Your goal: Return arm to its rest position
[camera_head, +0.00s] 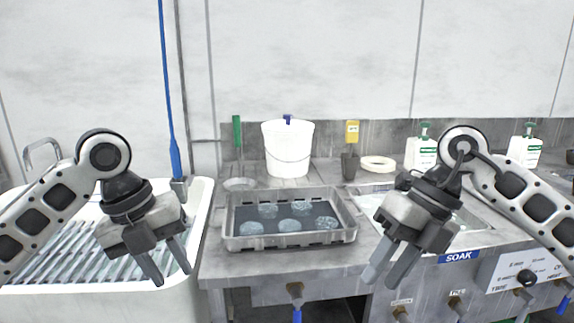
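My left gripper (165,262) hangs over the right part of the white sink at the left, with its fingers spread and nothing between them. My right gripper (388,265) hangs in front of the bench, right of the grey tray (289,243); its two fingers point down and to the left, with a gap between them and nothing seen there. Both arms are raised, with the grippers tilted downward. The grey tray stands on the bench between the grippers and holds several pale bluish round pieces (289,225) on a dark bottom.
A white bucket (288,150), a green-handled tool (238,150), a yellow-topped brush (351,150) and a cream ring (378,163) stand behind the tray. White bottles (421,152) stand at the right. The white sink (205,215) has a ribbed rack. A SOAK label (458,257) marks the bench front.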

